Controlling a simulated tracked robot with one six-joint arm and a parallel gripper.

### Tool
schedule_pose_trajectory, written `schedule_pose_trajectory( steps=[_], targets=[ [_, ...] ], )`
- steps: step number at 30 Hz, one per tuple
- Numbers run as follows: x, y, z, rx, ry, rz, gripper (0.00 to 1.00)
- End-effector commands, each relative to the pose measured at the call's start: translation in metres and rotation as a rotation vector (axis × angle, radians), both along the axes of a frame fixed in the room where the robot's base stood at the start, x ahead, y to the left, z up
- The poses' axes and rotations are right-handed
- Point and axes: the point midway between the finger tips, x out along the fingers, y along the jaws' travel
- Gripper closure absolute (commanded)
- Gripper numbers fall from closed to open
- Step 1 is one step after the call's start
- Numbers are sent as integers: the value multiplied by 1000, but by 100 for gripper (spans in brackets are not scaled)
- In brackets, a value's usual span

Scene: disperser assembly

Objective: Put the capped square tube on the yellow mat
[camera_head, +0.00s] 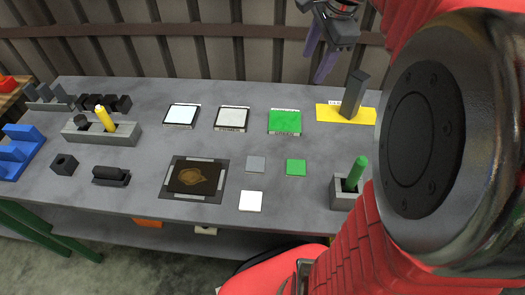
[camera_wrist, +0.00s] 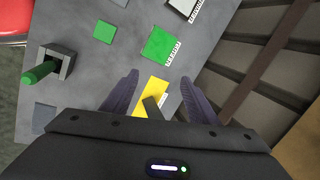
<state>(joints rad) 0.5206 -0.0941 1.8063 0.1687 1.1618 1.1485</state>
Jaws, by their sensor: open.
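The yellow mat (camera_head: 330,114) lies at the back right of the grey table. A dark grey square tube (camera_head: 354,92) stands on it, tilted to the right in the head view. In the wrist view the tube (camera_wrist: 152,106) and the mat (camera_wrist: 143,97) show between my fingers. Whether the tube has its cap on is too small to tell. My gripper (camera_head: 322,66) is open and empty, above and behind the mat's left side. Its two purple fingers (camera_wrist: 156,94) are apart on either side of the tube in the wrist view.
A grey block holder (camera_head: 343,200) with a green rod (camera_head: 356,172) stands at the front right. A green pad (camera_head: 284,121) and two pale pads lie left of the mat. A dark plate (camera_head: 196,178) and several holders fill the left side.

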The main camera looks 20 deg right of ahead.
Motion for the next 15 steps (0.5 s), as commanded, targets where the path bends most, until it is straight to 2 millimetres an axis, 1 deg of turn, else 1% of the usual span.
schedule_pose_trajectory(
  steps=[1,6,15],
  targets=[
    [-5,13,1,-25,-7,63,46],
    [-21,51,-2,-110,-22,284,46],
    [-56,109,-15,-265,-51,672,46]
  ],
)
